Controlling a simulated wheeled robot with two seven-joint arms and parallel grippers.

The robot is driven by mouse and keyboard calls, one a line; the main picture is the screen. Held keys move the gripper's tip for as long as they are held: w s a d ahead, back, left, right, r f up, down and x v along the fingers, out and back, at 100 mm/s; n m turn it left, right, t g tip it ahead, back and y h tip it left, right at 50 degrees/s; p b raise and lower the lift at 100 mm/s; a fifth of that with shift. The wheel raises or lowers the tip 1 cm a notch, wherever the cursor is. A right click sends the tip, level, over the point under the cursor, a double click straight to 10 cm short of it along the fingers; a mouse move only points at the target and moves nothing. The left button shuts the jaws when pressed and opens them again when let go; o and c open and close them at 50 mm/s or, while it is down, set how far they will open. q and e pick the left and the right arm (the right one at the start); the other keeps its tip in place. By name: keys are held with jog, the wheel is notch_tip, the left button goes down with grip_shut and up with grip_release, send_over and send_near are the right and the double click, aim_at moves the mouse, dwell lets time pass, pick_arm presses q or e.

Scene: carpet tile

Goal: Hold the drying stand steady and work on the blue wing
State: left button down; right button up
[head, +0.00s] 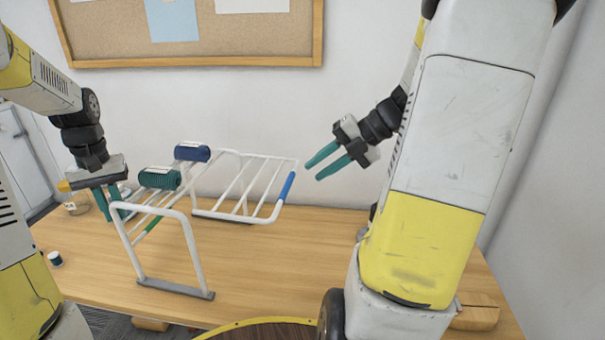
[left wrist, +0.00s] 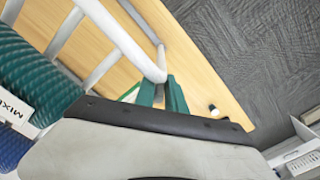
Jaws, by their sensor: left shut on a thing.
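The white drying stand (head: 190,243) stands on the wooden table. Its blue wing, marked by a blue sleeve (head: 287,186), extends to the right, roughly level. A green sleeve (head: 153,226) shows on a bar at the stand's left. My left gripper (head: 110,208) is shut on the stand's left end; in the left wrist view its teal fingers (left wrist: 162,92) are at a white bar corner. My right gripper (head: 325,163) is open and empty, right of and slightly above the blue sleeve, apart from it.
A green ribbed roll (head: 160,178) and a blue roll (head: 192,152) are at the stand's left part. A small dark jar (head: 55,258) and a yellow-lidded jar (head: 76,203) stand at the table's left.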

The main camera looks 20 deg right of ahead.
pick_arm(q)
jog(key=shift+d, duration=0.1)
jog(key=c, duration=1.3)
grip_release()
